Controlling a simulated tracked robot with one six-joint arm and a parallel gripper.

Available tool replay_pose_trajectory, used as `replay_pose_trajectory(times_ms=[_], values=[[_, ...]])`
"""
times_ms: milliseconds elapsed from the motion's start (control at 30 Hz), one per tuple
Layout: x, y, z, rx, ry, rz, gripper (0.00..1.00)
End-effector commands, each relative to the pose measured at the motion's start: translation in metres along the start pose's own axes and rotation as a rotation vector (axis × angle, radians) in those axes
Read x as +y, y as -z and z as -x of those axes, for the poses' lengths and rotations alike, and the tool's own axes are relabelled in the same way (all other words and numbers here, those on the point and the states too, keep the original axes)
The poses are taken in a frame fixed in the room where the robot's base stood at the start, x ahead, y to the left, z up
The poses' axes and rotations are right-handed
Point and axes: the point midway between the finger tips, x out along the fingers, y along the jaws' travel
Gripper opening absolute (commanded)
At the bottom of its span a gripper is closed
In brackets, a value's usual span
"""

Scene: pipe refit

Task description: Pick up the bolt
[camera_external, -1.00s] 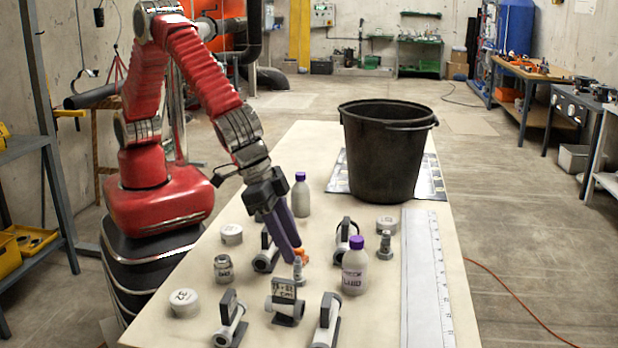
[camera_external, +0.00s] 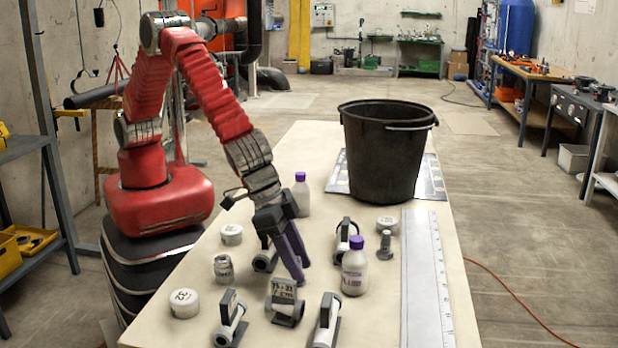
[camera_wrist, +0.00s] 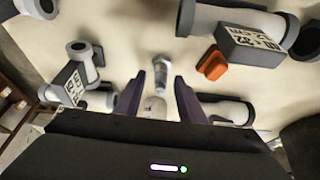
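A grey bolt (camera_external: 385,245) stands upright on the table, right of the purple-capped bottle in the external view. Another small grey bolt (camera_wrist: 161,72) shows in the wrist view between my fingertips, with a gap on both sides; in the external view it is hidden by my fingers. My gripper (camera_external: 302,273) points down low over the table, and it also shows in the wrist view (camera_wrist: 160,78). Its two purple fingers are apart and do not appear to touch the bolt. A pale, blurred object (camera_wrist: 154,107) shows further back between the fingers.
An orange piece (camera_wrist: 212,64) lies beside a labelled pipe holder (camera_external: 285,298). Several pipe holders, white lids and a jar (camera_external: 223,268) crowd the front. A purple-capped bottle (camera_external: 354,267) stands right of my gripper.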

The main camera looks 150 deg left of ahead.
Motion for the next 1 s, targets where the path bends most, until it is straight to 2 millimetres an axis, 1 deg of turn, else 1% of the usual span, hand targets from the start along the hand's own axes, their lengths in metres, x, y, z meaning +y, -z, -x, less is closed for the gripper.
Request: replay_pose_trajectory(times_ms=[67, 567, 1000], values=[[0.0000, -0.0001, 0.0001, 0.000, 0.000, 0.000, 0.35], [0.0001, -0.0001, 0.0001, 0.000, 0.000, 0.000, 0.00], [0.0003, 0.0007, 0.0012, 0.001, -0.001, 0.000, 0.00]])
